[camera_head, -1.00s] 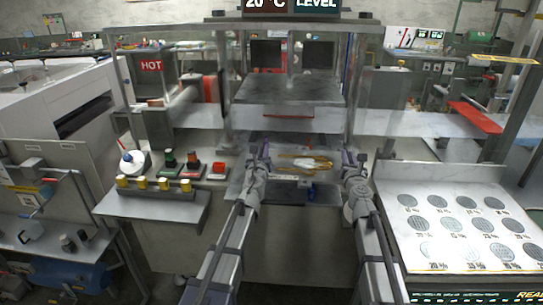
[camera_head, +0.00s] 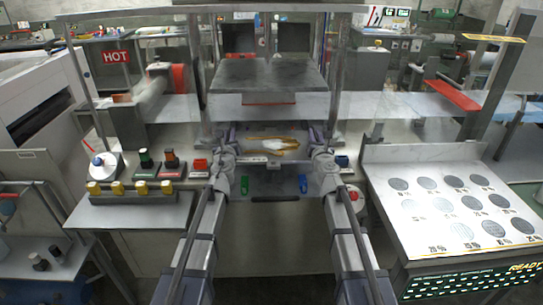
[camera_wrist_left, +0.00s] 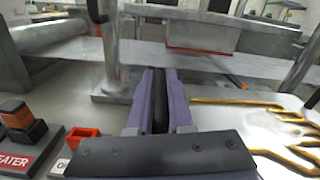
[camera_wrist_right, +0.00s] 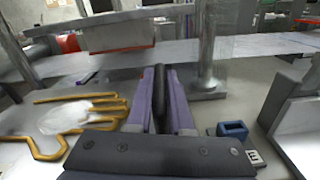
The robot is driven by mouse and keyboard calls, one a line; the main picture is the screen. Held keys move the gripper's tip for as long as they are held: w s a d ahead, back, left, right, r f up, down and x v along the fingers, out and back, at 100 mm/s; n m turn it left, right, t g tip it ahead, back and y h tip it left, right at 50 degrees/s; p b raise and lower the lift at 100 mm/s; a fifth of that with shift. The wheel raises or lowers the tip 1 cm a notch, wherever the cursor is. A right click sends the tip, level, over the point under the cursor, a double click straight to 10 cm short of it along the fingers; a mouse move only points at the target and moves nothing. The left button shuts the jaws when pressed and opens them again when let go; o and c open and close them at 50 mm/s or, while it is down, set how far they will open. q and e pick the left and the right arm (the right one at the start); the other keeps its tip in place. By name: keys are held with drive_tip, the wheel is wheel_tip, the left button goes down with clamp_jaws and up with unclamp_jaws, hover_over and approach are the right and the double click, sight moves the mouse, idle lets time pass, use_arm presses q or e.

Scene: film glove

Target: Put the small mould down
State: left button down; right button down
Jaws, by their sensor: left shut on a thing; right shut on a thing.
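The small mould is a pale plate with a gold hand-shaped outline (camera_head: 274,138) and a whitish patch inside it. It lies between my grippers, in front of the press. The outline also shows in the left wrist view (camera_wrist_left: 252,102) and the right wrist view (camera_wrist_right: 50,155). My left gripper (camera_head: 230,134) is at the mould's left side and my right gripper (camera_head: 316,134) at its right side. In both wrist views the purple fingers are closed on a dark bar, which looks like the mould's side handle. I cannot tell whether the mould touches the surface below.
The press block (camera_head: 266,76) hangs behind the mould between metal posts. Several yellow knobs (camera_head: 117,188) and a red-and-black switch (camera_head: 200,166) are at left. A pale panel with dark discs (camera_head: 375,210) stands at right. A blue block (camera_wrist_right: 232,130) is close to my right gripper.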

use_arm(q)
drive_tip(key=shift+d+f, duration=0.15)
drive_tip(key=shift+d, duration=0.15)
use_arm(e)
drive_tip(key=shift+a+f, duration=0.15)
drive_tip(key=shift+a, duration=0.2)
